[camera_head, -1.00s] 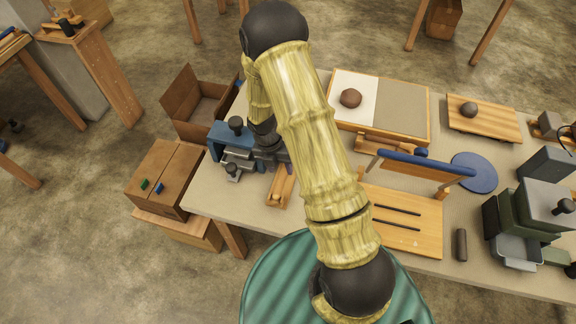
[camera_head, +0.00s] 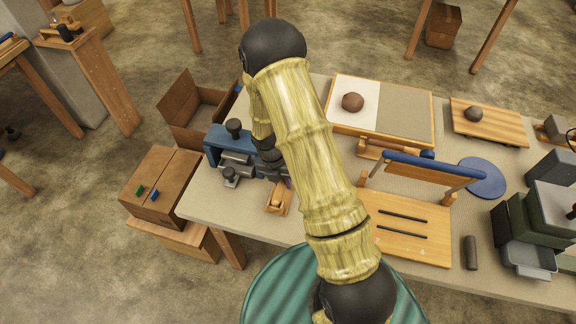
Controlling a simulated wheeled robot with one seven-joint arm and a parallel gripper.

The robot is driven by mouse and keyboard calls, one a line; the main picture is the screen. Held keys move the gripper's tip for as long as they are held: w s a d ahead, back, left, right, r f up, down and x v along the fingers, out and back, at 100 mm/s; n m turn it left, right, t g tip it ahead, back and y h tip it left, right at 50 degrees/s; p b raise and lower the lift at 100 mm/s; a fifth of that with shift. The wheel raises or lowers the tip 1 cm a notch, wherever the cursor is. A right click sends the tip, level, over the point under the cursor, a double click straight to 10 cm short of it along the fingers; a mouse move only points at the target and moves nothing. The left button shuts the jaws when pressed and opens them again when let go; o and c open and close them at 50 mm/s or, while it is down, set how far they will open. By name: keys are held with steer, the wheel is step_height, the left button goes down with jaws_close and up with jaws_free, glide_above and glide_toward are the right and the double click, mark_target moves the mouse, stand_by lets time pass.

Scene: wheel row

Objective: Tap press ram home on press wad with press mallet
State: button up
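A blue press frame (camera_head: 214,146) stands at the left end of the bench, with a dark knob (camera_head: 234,126) on top and grey metal parts (camera_head: 231,172) at its front. I cannot tell which part is the ram, and no wad shows. A small wooden piece (camera_head: 277,200) lies in front of the press, partly covered by my arm; I cannot tell whether it is the mallet or its holder. My gripper (camera_head: 272,167) hangs low just right of the press, mostly hidden behind my yellow arm links. Its fingers and anything between them cannot be made out.
A board with a brown lump (camera_head: 352,102) lies at the back, and another lump (camera_head: 474,114) sits on a wooden board to the right. A blue-bar wooden frame (camera_head: 412,228), a blue disc (camera_head: 478,177) and a green machine (camera_head: 520,240) fill the right. An open box (camera_head: 180,125) stands left.

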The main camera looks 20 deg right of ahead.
mark_target(282, 179)
jaws_close()
steer(key=shift+r+p, duration=3.3)
steer(key=shift+r, duration=0.3)
